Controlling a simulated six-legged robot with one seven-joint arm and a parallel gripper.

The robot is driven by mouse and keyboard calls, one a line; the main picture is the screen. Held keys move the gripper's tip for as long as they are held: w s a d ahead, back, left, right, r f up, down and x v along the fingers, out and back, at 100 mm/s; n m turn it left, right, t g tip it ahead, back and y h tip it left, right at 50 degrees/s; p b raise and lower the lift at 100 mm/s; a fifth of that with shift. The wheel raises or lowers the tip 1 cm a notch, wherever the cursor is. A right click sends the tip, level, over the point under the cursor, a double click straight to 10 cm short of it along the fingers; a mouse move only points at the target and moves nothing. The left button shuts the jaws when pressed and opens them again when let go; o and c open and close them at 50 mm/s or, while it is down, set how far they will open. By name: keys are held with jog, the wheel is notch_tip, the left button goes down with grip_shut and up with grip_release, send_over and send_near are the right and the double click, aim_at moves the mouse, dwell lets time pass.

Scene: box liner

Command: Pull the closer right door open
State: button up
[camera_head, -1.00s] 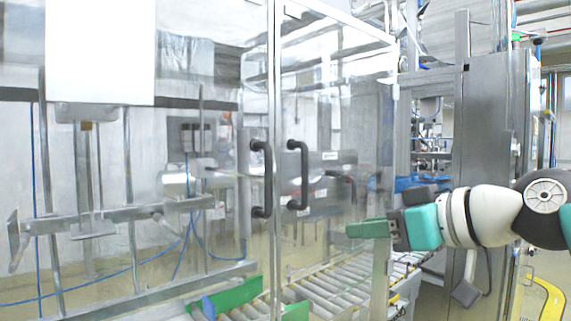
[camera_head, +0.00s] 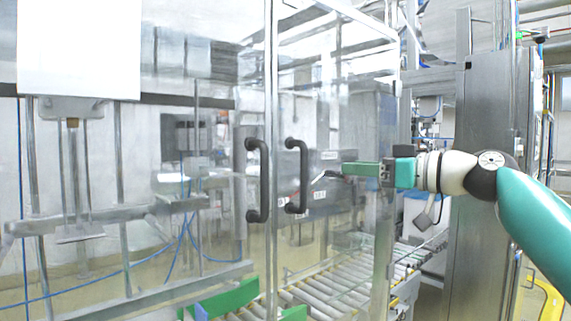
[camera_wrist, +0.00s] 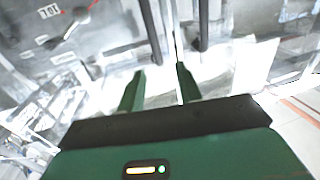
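The closer right door (camera_head: 340,225) is a clear panel in a metal frame, and it is closed. Its black bar handle (camera_head: 297,175) stands upright beside the black handle of the left door (camera_head: 258,180). My gripper (camera_head: 346,168) is to the right of the right handle at about its mid-height, apart from it and empty. In the wrist view, the two green fingers of my gripper (camera_wrist: 160,75) are spread apart. Two dark handle bars show beyond the fingertips; I cannot tell there which belongs to which door.
A roller conveyor (camera_head: 340,275) runs behind the doors and out to the right. Green guide plates (camera_head: 225,298) lie on it at the lower middle. A grey metal cabinet (camera_head: 485,150) stands to the right of the enclosure. A white panel (camera_head: 80,45) hangs at the upper left.

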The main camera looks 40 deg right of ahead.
aim_at(307, 164)
jog(key=x, duration=0.9)
jog(key=d+x, duration=0.1)
jog(key=x, duration=0.3)
jog(key=shift+w, duration=0.5)
jog(key=shift+c, duration=0.4)
grip_shut()
